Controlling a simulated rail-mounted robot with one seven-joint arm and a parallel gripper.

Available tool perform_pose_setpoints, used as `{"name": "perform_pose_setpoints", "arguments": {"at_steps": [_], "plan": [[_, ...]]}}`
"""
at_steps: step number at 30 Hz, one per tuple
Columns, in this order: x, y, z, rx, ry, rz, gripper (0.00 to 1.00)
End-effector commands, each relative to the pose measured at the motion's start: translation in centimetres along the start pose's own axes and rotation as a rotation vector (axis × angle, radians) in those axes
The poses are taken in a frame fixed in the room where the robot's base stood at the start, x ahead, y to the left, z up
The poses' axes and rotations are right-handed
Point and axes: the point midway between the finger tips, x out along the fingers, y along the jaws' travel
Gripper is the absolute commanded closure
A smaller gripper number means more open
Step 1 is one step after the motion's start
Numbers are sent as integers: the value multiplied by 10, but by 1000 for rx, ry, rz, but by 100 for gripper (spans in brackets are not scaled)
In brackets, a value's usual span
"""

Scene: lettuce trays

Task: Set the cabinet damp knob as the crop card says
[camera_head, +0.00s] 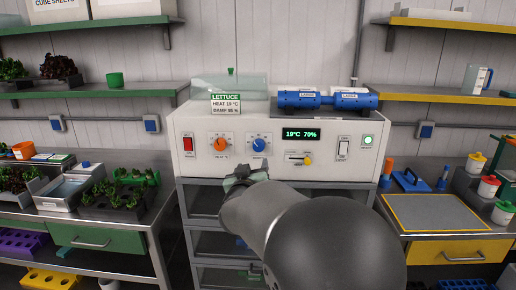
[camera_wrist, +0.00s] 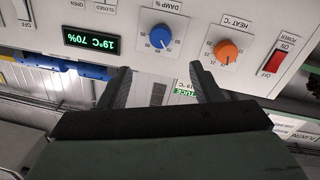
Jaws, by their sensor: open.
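The damp knob (camera_head: 259,144) is the blue dial on the white cabinet panel (camera_head: 275,172). It also shows in the wrist view (camera_wrist: 161,37), which looks upside down, just beyond my fingertips. The crop card (camera_head: 225,103) stands on the cabinet and reads LETTUCE, heat 19 °C, damp what looks like 65 %. The display (camera_head: 301,134) reads 19 °C 70 %. My gripper (camera_head: 246,176) is in front of the panel, slightly below and left of the blue knob. In the wrist view my gripper (camera_wrist: 160,72) is open and empty, its fingers apart from the knob.
The orange heat knob (camera_head: 221,144) is close on the left, with the red power switch (camera_head: 188,144) beyond it. A yellow slider (camera_head: 307,160) and a white switch (camera_head: 343,148) are to the right.

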Motion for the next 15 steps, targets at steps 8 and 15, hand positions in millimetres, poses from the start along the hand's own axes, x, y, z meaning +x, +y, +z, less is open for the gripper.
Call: {"name": "perform_pose_setpoints", "arguments": {"at_steps": [8,15], "plan": [[63,2,-1,-2,-1,2,42],[108,1,-1,-1,-1,0,42]]}}
